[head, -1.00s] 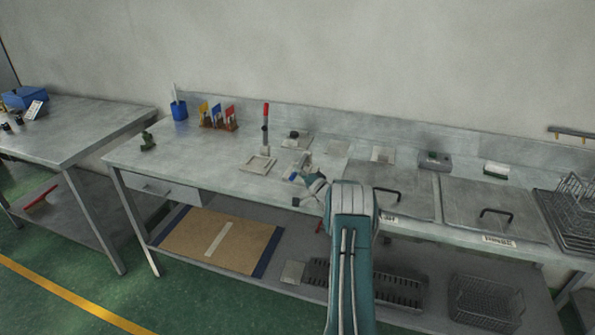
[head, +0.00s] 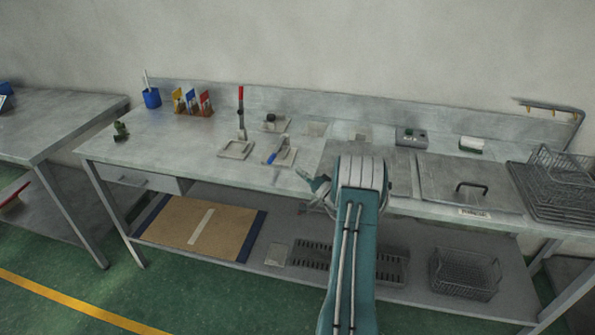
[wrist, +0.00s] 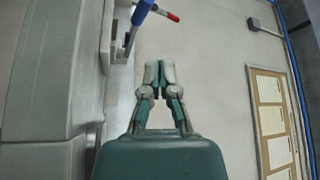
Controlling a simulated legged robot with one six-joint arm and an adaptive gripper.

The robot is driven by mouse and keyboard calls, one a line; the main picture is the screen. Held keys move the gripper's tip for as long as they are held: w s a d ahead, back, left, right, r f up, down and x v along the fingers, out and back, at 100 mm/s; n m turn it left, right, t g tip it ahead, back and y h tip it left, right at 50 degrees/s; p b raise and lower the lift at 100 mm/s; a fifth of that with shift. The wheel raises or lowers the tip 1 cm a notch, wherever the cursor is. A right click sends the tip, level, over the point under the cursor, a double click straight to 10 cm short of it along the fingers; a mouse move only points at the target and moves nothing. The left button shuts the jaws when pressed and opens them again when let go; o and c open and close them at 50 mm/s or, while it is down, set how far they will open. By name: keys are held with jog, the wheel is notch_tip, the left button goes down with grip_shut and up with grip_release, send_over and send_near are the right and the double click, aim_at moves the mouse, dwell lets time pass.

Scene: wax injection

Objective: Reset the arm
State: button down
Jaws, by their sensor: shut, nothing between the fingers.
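My arm rises from the bottom of the head view, in front of the metal workbench (head: 200,140). My gripper shows at the left of the arm's teal and grey joint in the head view, partly hidden by it. In the wrist view my gripper (wrist: 160,72) is shut, its two fingertips together with nothing between them. A blue-handled tool (wrist: 142,12) and a red-tipped lever (wrist: 172,16) show beyond it, apart from the fingers. In the head view the red-handled lever (head: 241,95) stands upright on the bench and the blue handle (head: 272,157) lies on a plate.
A lidded tank (head: 465,180) is set in the bench to the right, with wire baskets (head: 560,180) beyond. A blue cup (head: 152,98) and coloured cards (head: 192,101) stand at the back left. The bench front left of my arm is clear.

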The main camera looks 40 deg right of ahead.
dwell(0.3)
jog(key=w+a+r+n+g+y, duration=0.1)
jog(key=a+r+n+g+y, duration=0.15)
jog(key=a+r, duration=0.45)
jog(key=w+a+r+n+g+y, duration=0.1)
jog(key=a+r+n+g+y, duration=0.2)
jog(key=a, duration=0.8)
jog(key=w+a+r+n+g+y, duration=0.1)
jog(key=a+r+n+g+y, duration=0.2)
jog(key=a, duration=0.6)
jog(key=s+a+r+n+g+h, duration=0.1)
jog(key=s+a+r+g, duration=0.25)
jog(key=s+a, duration=0.5)
jog(key=s+a+r+n+g+h, duration=0.15)
jog(key=s+a+g, duration=0.25)
jog(key=s+a, duration=0.4)
jog(key=s+a+r+n+h, duration=0.1)
jog(key=s+h, duration=0.2)
jog(key=s, duration=0.3)
jog(key=s+n+t+h, duration=0.1)
jog(key=s+h, duration=0.2)
jog(key=s, duration=0.4)
jog(key=shift+s+a+r+n+h, duration=0.25)
jog(key=shift+a+r+n+h, duration=0.05)
jog(key=shift+a+r+h, duration=0.1)
jog(key=shift+w, duration=0.1)
